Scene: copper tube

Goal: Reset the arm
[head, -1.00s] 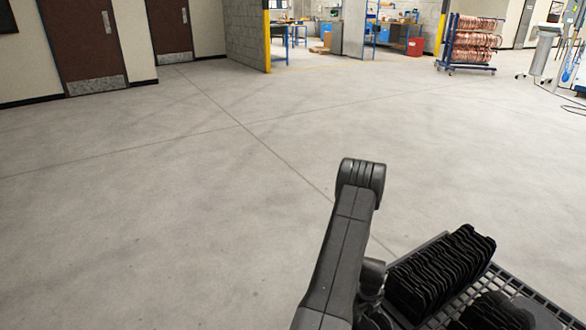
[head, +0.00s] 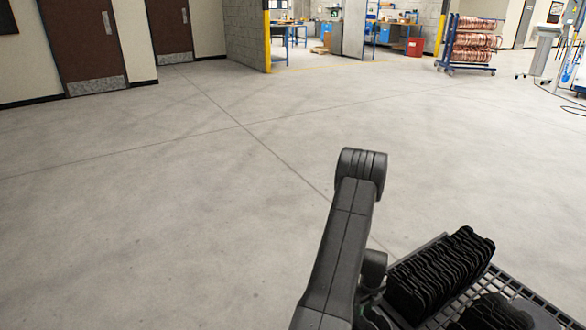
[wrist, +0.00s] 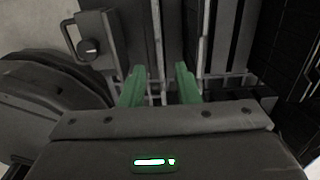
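My arm (head: 345,235) stands folded at the lower middle of the head view, its elbow raised and its forearm hidden behind it. In the wrist view my gripper (wrist: 160,82) shows two green fingers standing apart with a clear gap between them. Nothing is held between the fingers. The gripper itself is mostly hidden in the head view.
A grated carrier with several black ribbed pieces (head: 440,272) lies just right of the arm. Open concrete floor (head: 170,200) spreads ahead and left. A rack of copper coils (head: 473,45) stands far right. Brown doors (head: 85,45) and a block wall are at the back.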

